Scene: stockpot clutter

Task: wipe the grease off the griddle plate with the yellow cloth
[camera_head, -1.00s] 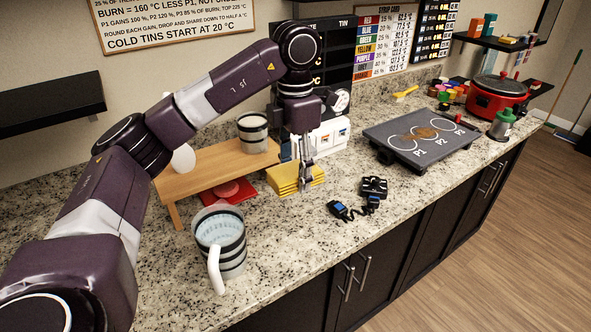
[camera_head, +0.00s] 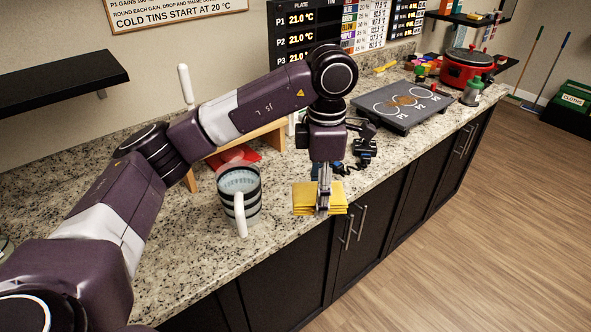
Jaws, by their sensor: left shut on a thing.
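My left gripper (camera_head: 324,204) is shut on the folded yellow cloth (camera_head: 304,197). The cloth shows in front of the counter's front edge, so it appears to be held up. The dark grey griddle plate (camera_head: 426,112) lies farther back on the counter, to the right of the gripper and apart from it. It has white ring outlines and P1 and P2 labels. A brown grease patch (camera_head: 404,100) shows near its middle. My right gripper is not in view.
A striped jug (camera_head: 240,190) with bluish liquid stands left of the cloth. Small black and blue devices (camera_head: 365,149) lie between the gripper and the griddle plate. A red pot (camera_head: 464,70) and green-topped bottle (camera_head: 472,92) stand beyond the plate. A wooden stand (camera_head: 262,137) is partly hidden by my arm.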

